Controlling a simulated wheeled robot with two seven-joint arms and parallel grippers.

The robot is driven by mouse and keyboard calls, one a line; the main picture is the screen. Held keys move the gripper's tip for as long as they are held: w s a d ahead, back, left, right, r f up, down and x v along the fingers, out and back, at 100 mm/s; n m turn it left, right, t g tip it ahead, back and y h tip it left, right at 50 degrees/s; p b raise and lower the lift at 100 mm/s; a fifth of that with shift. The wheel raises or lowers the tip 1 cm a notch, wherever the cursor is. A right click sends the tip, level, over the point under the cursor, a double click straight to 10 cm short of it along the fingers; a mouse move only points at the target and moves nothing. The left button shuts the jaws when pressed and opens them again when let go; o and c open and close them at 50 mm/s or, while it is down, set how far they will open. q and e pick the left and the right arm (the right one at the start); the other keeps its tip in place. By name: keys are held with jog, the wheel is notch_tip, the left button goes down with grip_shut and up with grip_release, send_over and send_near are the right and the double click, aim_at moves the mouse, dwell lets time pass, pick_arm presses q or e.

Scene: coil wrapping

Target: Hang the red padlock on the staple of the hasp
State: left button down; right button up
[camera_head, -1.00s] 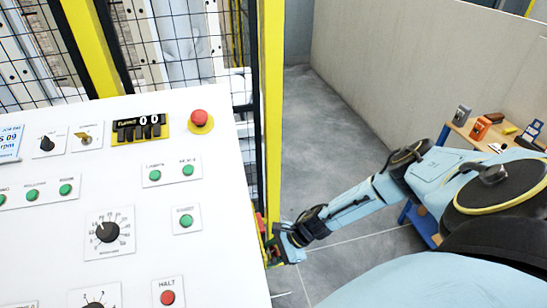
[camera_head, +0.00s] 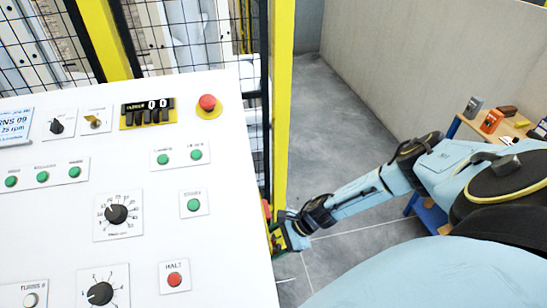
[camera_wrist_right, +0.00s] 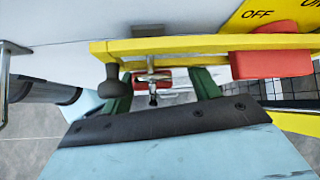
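My right gripper (camera_head: 290,238) is beside the right edge of the white control panel in the head view, low down. In the right wrist view its two green fingers (camera_wrist_right: 160,88) are spread apart. A small red piece, seemingly the padlock (camera_wrist_right: 165,84), shows between them, with grey room beside it. A metal loop-like part, possibly the staple of the hasp (camera_wrist_right: 152,74), stands in front of the red piece below a yellow bar. I cannot tell whether padlock and staple are linked. My left gripper is not in view.
The white control panel (camera_head: 150,205) fills the left. A yellow bar (camera_wrist_right: 200,43) with a red block (camera_wrist_right: 270,64) crosses close ahead of the right fingers. A yellow post (camera_head: 282,110) and mesh fence stand behind. A bench (camera_head: 465,128) with several items is at right.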

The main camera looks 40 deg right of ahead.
jog(key=shift+r, duration=0.1)
jog(key=v, duration=1.3)
jog(key=shift+s+d, duration=0.1)
jog(key=shift+s, duration=0.1)
